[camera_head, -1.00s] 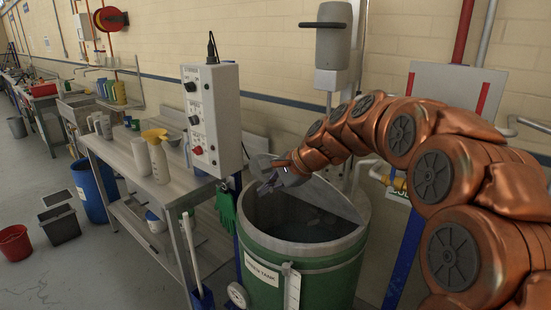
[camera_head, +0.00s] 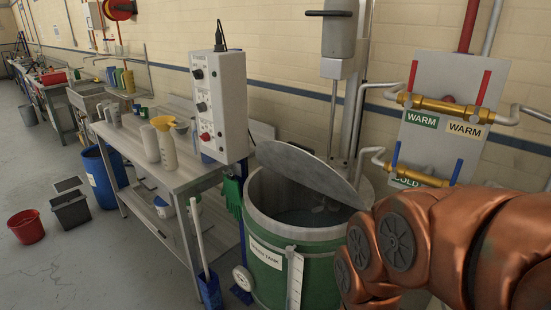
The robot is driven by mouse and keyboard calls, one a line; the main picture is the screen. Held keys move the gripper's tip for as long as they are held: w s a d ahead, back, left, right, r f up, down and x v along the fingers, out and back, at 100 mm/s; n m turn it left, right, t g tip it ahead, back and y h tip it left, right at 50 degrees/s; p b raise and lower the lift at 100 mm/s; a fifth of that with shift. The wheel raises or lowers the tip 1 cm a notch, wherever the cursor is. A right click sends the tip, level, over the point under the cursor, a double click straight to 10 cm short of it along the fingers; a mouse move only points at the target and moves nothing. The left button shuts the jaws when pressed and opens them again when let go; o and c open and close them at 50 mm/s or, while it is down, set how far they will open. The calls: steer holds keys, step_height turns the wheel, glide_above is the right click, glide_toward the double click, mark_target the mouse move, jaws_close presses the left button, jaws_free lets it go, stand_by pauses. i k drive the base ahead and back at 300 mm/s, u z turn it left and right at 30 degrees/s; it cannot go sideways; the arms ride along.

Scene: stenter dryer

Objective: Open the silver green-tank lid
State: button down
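The green tank (camera_head: 322,272) stands at the centre, with a label on its front and a scale strip beside it. Its silver lid (camera_head: 312,172) is a flat grey panel that is raised and tilted over the back of the opening. The front of the opening is uncovered and shows a dark interior with a stirrer part inside. My copper-coloured arm reaches in at the lower right, beside the tank. My gripper is out of view, so its hold cannot be seen.
A grey control box (camera_head: 218,105) stands left of the tank, by a metal bench (camera_head: 180,178) with jugs and bottles. A mixer motor (camera_head: 338,38) hangs above the tank. Warm and cold pipe valves (camera_head: 442,106) are on the right wall. The floor at left holds buckets.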

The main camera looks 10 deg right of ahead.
mark_target(288, 160)
steer(key=u, duration=0.05)
steer(key=k, duration=0.1)
steer(key=u, duration=0.95)
steer(key=i, duration=0.5)
steer(key=u, duration=0.05)
